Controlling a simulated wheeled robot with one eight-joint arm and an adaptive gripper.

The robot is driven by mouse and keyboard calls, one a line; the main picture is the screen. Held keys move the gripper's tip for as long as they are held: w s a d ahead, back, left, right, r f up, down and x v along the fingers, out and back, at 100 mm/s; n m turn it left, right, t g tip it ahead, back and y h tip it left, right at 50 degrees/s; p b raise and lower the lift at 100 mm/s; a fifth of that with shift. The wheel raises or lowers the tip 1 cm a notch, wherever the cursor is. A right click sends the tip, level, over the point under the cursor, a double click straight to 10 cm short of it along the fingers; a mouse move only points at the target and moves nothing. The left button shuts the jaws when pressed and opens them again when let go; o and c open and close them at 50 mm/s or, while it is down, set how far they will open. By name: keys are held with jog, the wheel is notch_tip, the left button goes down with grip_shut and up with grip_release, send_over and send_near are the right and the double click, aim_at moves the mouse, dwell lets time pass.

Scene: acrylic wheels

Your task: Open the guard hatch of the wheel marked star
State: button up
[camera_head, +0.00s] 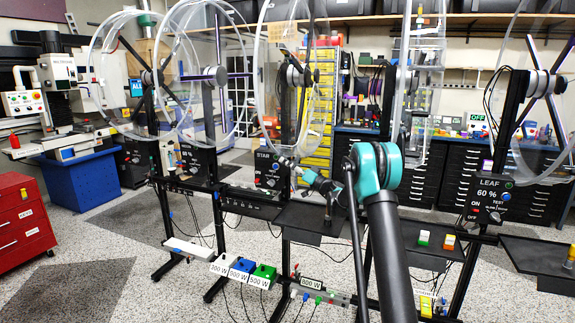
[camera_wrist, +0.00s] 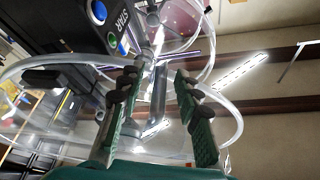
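The wheel marked STAR (camera_head: 262,75) is a large clear wheel on a dark post, left of centre in the head view. Its black control panel (camera_head: 271,171) with the STAR label hangs below; the panel (camera_wrist: 112,22) also shows rotated in the wrist view. My gripper (camera_head: 288,163) is near the wheel's lower part, beside the panel. In the wrist view my gripper (camera_wrist: 160,75) has its two green-and-dark fingers apart. Clear curved rims and a grey post show beyond and between them; I cannot tell whether they touch anything. I cannot make out the hatch or its handle clearly.
Other clear wheels stand at left (camera_head: 125,70) and right, the right one over a LEAF panel (camera_head: 490,198). Black trays (camera_head: 312,222) project below. A red cabinet (camera_head: 22,220) stands far left.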

jog(key=v, duration=1.2)
jog(key=s+a+f+m+g+h, duration=0.1)
jog(key=s+f+g+h, duration=0.15)
jog(key=s, duration=0.45)
jog(key=s+a+f+g+h, duration=0.1)
jog(key=s+a+f+h, duration=0.15)
jog(key=s, duration=0.45)
jog(key=s+f+m+g+h, duration=0.1)
jog(key=s+g+h, duration=0.15)
jog(key=s, duration=0.45)
jog(key=s+d+f+m+h, duration=0.1)
jog(key=s+d+f+h, duration=0.2)
jog(key=s, duration=0.7)
jog(key=s+d+f+m+h, duration=0.2)
jog(key=s+d+f+h, duration=0.2)
jog(key=s, duration=0.6)
jog(key=s+d+f+m+h, duration=0.1)
jog(key=s+d+f+h, duration=0.3)
jog(key=s+d, duration=0.5)
notch_tip(320, 180, down, 3)
jog(key=shift+s+r+m+g, duration=0.2)
jog(key=shift+s+m+g, duration=0.15)
jog(key=shift+s, duration=0.3)
